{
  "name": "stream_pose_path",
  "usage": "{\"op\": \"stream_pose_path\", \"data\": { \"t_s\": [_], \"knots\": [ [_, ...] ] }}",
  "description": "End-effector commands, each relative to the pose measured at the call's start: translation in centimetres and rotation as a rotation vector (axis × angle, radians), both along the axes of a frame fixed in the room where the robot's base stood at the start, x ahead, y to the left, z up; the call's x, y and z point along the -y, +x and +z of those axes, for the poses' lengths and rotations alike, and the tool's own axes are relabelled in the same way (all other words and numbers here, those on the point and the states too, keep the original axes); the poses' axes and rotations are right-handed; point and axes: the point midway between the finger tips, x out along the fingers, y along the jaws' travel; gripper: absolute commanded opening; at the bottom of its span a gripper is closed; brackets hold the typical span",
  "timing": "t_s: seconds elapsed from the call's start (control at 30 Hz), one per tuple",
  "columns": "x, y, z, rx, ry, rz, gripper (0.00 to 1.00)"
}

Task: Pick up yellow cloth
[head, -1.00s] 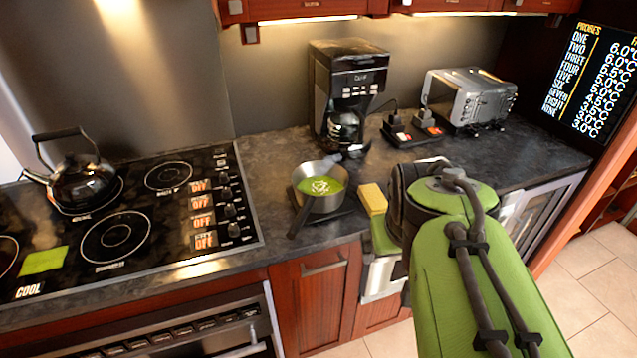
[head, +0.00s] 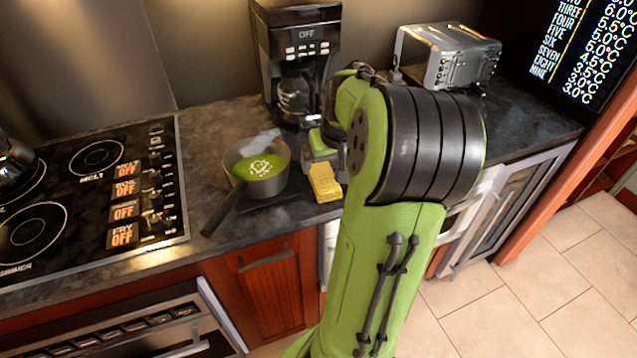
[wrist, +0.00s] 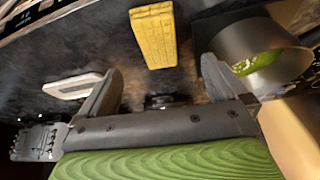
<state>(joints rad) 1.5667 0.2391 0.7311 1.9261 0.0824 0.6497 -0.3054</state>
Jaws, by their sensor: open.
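The yellow cloth (head: 324,182) is a small folded block lying on the dark counter, right of the pot. In the wrist view the cloth (wrist: 154,36) lies beyond my gripper's fingertips, apart from them and roughly between their lines. My gripper (wrist: 158,82) is open and empty, with its two fingers spread wide. In the head view my gripper (head: 322,155) is just behind the cloth and partly hidden by my arm.
A pot (head: 262,185) of green soup stands left of the cloth, its handle pointing toward the front edge. A coffee maker (head: 297,50) stands behind. A toaster (head: 447,58) is at the back right. The stove (head: 95,215) is at left.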

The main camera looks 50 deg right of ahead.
Motion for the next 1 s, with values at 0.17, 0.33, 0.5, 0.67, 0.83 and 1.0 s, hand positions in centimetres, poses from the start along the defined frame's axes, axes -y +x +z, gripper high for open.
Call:
{"op": "stream_pose_path", "data": {
  "t_s": [0.17, 0.33, 0.5, 0.67, 0.83, 1.0],
  "knots": [
    [0.8, 1.2, -3.9, 0.000, 0.003, 0.002, 0.99],
    [1.4, 1.9, -5.7, 0.000, 0.003, 0.001, 0.99],
    [2.4, 3.0, -8.6, 0.000, 0.004, 0.000, 0.99],
    [2.6, 3.2, -9.2, -0.002, 0.000, 0.001, 0.99],
    [2.7, 3.2, -9.0, -0.002, 0.000, 0.001, 0.93],
    [2.6, 3.2, -9.0, -0.001, 0.000, 0.000, 0.67]
  ]
}}
